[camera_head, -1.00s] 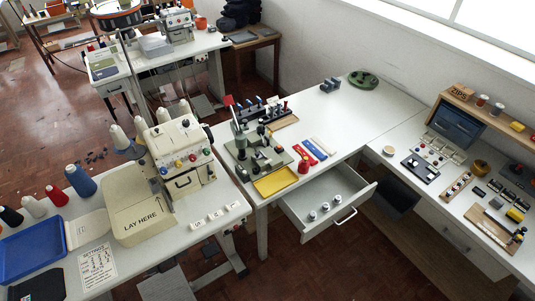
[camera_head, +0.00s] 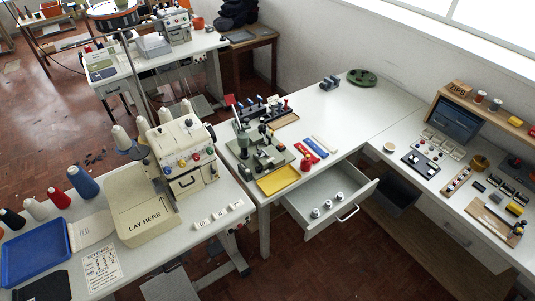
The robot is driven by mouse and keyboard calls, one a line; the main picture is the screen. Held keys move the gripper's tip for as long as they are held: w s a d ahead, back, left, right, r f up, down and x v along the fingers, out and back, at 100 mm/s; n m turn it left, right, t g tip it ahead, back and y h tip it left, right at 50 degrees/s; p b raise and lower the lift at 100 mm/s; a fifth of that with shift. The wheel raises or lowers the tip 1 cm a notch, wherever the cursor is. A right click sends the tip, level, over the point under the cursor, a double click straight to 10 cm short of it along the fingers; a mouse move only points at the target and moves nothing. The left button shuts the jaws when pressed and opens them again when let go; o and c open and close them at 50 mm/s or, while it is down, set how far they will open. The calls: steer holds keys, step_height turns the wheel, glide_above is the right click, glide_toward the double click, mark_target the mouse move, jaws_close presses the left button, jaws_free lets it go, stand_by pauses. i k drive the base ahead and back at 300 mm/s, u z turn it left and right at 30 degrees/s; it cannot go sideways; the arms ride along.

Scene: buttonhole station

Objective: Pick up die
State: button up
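Several small round metal pieces that look like dies (camera_head: 328,204) stand in the open white drawer (camera_head: 349,183) under the middle table. Their markings are too small to read. A green hand press (camera_head: 262,155) stands on the table above, behind a yellow tray (camera_head: 278,180). No die is seen being held. My gripper is not in view.
The left table carries a cream machine (camera_head: 186,150), a "LAY HERE" tray (camera_head: 148,222) and a blue tray (camera_head: 36,249). Red, blue and white strips (camera_head: 316,147) lie near the drawer. Brown floor before the drawer is clear.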

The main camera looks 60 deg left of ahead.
mark_target(339, 196)
steer(key=k, duration=1.35)
steer(key=u, duration=1.9)
steer(key=i, duration=1.05)
steer(key=z, duration=0.1)
